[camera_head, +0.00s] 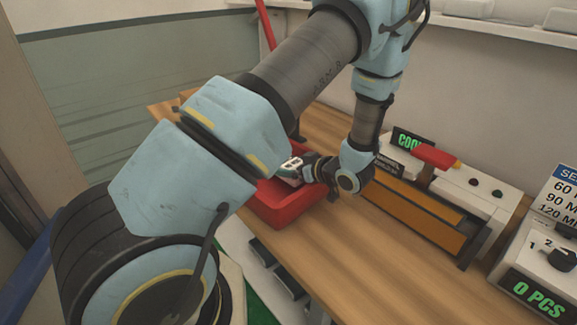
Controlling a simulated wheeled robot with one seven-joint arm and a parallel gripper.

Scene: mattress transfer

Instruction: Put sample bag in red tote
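The red tote (283,212) stands on the wooden table, partly hidden behind my arm. A small white and dark-green item (289,168), which looks like the sample bag, is over or inside the tote; I cannot tell whether it rests on anything. My gripper (305,170) is at the tote's right side, pointing left, with its dark fingers right against this item. The fingers are too small and overlapped to show whether they are closed on it.
A sealer-like machine (421,209) with an orange front, a red handle (435,156) and a green display stands right of my gripper. A counter box (545,265) reading "0 PCS" is at the lower right. The wooden table (390,265) is clear in front of the machine.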

